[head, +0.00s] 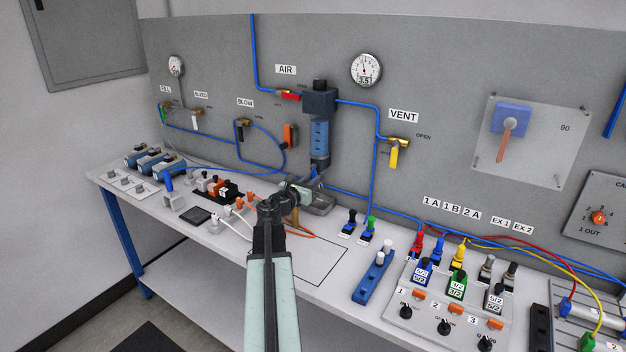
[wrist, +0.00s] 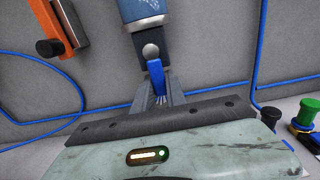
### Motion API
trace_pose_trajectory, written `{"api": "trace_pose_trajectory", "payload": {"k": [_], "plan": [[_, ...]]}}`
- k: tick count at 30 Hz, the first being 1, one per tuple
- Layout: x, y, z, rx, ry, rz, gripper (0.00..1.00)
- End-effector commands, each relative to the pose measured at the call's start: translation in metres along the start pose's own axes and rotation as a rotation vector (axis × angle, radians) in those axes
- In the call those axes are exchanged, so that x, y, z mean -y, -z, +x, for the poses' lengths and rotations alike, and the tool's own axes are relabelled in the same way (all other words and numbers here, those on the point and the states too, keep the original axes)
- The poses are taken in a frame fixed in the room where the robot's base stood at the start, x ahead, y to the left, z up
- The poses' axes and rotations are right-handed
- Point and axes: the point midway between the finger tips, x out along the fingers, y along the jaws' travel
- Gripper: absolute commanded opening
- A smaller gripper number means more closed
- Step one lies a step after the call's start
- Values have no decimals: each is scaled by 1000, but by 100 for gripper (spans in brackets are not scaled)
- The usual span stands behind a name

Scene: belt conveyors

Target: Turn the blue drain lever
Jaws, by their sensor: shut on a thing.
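The blue drain lever (wrist: 156,72) shows in the wrist view, hanging from a round silver pivot (wrist: 150,50) on a dark block under the filter bowl. It points down, tilted slightly to the right in that view. My gripper (wrist: 160,93) is shut on its lower end, with a finger on each side. In the head view my gripper (head: 304,190) reaches to the foot of the blue filter unit (head: 320,136) on the grey panel. My arm hides much of the lever there.
An orange-handled part (wrist: 62,22) is left of the filter in the wrist view. Blue tubing (head: 374,165) runs along the panel. A metal tray (head: 322,206) lies below the filter. Small plugs and a valve block (head: 375,277) stand right of my arm.

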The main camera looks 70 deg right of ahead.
Motion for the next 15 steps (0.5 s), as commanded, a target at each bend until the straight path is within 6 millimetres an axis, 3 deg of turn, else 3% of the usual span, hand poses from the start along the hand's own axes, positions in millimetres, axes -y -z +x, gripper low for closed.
{"api": "trace_pose_trajectory", "payload": {"k": [13, 14, 15], "plan": [[1, 0, 0, 0, 2, -10, 0], [1, 0, 0, 0, 2, -10, 25], [1, 0, 0, 0, 2, -9, 36]]}}
